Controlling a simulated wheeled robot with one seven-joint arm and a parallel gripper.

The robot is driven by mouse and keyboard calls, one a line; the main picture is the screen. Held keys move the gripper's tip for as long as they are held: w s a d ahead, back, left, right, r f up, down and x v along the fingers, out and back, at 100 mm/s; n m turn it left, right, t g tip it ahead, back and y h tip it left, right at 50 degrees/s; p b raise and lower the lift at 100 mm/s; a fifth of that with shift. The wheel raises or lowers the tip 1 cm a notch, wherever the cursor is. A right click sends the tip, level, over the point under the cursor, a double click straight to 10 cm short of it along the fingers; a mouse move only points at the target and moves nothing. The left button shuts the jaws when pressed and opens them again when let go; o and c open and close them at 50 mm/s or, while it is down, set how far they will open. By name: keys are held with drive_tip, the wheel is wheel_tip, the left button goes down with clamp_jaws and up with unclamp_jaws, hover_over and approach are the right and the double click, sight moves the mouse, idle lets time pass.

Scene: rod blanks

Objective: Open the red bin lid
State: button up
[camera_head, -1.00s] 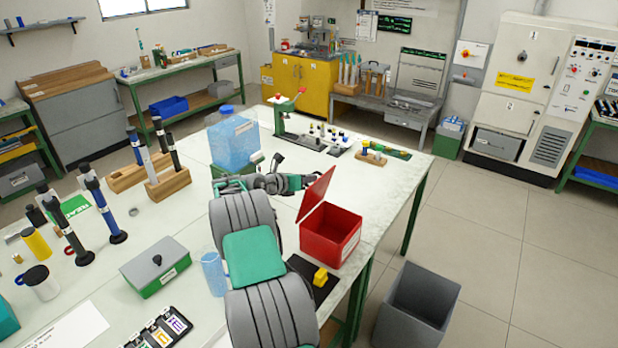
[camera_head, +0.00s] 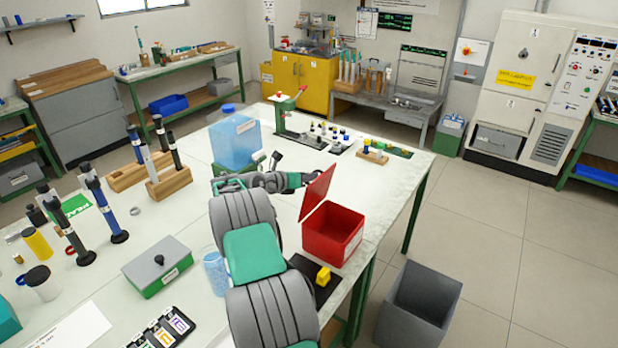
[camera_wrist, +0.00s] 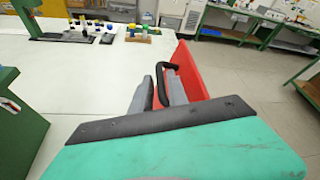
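The red bin (camera_head: 335,238) stands near the right edge of the white table in the head view. Its red lid (camera_head: 319,192) is raised, leaning steeply up from the left side, and the bin's inside shows. In the wrist view the lid (camera_wrist: 192,72) stands right of my gripper, with its black handle (camera_wrist: 168,72) on the face towards me. My gripper (camera_wrist: 160,90) has its grey fingers apart, with part of the handle at or between them. Whether they touch it is unclear. In the head view the fingers are mostly hidden behind the lid.
A blue container (camera_head: 234,142) stands behind my arm. A grey waste bin (camera_head: 418,305) stands on the floor at right. The tabletop behind the lid is mostly clear.

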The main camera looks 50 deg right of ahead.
drive_tip(key=b+v, duration=0.2)
drive_tip(key=v, duration=0.6)
drive_tip(key=shift+d, duration=0.1)
drive_tip(key=shift+c, duration=0.2)
